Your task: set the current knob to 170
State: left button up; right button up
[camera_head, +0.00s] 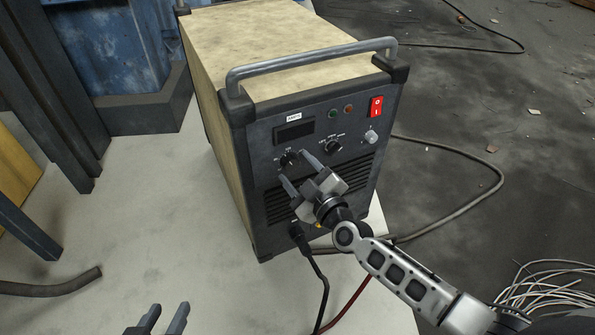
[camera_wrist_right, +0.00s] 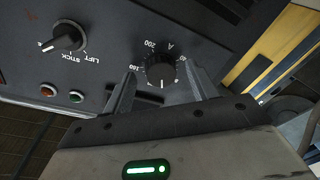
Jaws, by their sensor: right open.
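The welding machine (camera_head: 325,110) stands upright with its dark front panel facing me. The current knob (camera_head: 289,158) is a small black dial low on the panel, under the dark display (camera_head: 294,130). In the right wrist view the knob (camera_wrist_right: 160,72) has printed numbers around it, with 200 and 160 readable, and a white mark on its lower edge. My right gripper (camera_head: 297,169) is open in front of it. Its fingers (camera_wrist_right: 162,82) stand on either side of the knob, with gaps showing. My left gripper (camera_head: 168,311) is open and empty at the bottom edge.
A mode knob (camera_head: 333,146), a grey knob (camera_head: 371,137) and a red switch (camera_head: 376,107) sit right of the current knob. A metal handle (camera_head: 312,62) spans the top. Cables hang below the panel and cross the floor. Floor at left is partly clear.

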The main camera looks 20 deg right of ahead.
jog(key=shift+w+a, duration=0.1)
jog(key=shift+w, duration=0.2)
jog(key=c, duration=1)
